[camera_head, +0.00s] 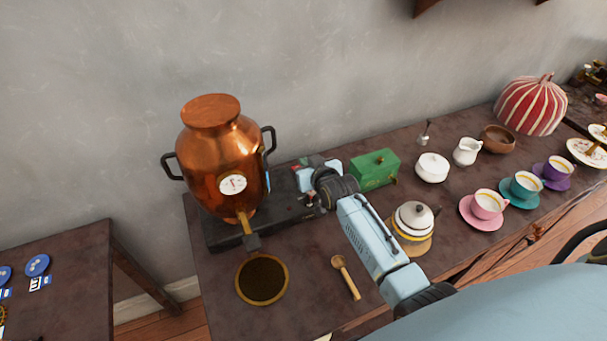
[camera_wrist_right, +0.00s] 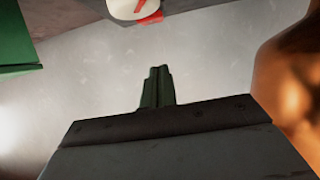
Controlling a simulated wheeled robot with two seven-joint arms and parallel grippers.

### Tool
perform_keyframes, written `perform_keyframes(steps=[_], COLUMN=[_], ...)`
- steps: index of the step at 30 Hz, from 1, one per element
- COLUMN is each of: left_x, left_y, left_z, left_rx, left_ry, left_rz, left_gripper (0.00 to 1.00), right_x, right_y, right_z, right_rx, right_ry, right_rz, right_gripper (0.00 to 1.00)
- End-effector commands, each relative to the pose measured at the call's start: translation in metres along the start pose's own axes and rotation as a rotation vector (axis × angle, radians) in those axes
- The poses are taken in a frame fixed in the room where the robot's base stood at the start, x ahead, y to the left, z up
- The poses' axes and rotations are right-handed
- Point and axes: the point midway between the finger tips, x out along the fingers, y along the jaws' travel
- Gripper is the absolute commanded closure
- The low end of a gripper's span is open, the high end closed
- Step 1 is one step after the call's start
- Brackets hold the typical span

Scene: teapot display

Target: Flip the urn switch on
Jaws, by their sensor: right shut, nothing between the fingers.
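A copper urn (camera_head: 222,165) with black handles, a dial and a tap stands upright on a long black base (camera_head: 225,235). The urn also shows at the right edge of the right wrist view (camera_wrist_right: 293,75). A small metal part (camera_head: 309,199), perhaps the switch, sits near the base's right end; its position is too small to tell. My right gripper (camera_head: 303,178) is over that end, right of the urn, partly hidden by its own wrist. In the right wrist view its fingers (camera_wrist_right: 157,88) are shut and empty. I cannot tell whether they touch the base. My left gripper is not in view.
A green box (camera_head: 375,170) stands just right of my right gripper. A white teapot (camera_head: 415,217) is beside my right forearm. Cups and saucers stand to the right.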

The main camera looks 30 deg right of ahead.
Motion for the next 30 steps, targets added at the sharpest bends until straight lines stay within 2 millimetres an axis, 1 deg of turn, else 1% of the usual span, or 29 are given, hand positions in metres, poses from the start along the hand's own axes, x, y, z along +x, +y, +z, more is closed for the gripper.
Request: perform_keyframes(steps=[1, 5, 6, 7, 12, 16, 26, 29, 30], left_x=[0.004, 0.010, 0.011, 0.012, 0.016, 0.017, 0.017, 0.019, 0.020], left_y=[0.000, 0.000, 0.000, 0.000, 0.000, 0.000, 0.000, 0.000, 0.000], left_z=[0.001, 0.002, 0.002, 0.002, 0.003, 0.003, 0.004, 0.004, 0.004], left_rx=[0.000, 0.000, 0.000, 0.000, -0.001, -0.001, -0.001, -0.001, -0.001], left_ry=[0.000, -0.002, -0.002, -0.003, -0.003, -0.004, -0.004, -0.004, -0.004], left_rz=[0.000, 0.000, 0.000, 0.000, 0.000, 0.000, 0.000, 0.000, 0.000], left_gripper=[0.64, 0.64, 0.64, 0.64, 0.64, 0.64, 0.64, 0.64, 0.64], right_x=[0.010, 0.029, 0.030, 0.031, 0.035, 0.036, 0.036, 0.037, 0.037], right_y=[0.000, 0.000, 0.000, 0.000, 0.000, 0.000, 0.000, 0.000, 0.000], right_z=[0.001, 0.000, 0.010, 0.016, 0.033, 0.038, 0.039, 0.046, 0.052], right_rx=[0.000, 0.000, 0.000, 0.001, 0.001, 0.001, 0.001, 0.001, 0.000], right_ry=[0.000, 0.001, -0.006, -0.005, -0.001, -0.001, 0.000, -0.002, -0.003], right_rz=[0.000, 0.000, 0.000, 0.000, -0.001, -0.001, 0.000, 0.000, 0.000], right_gripper=[1.00, 1.00, 1.00, 1.00, 1.00, 1.00, 1.00, 1.00, 1.00])
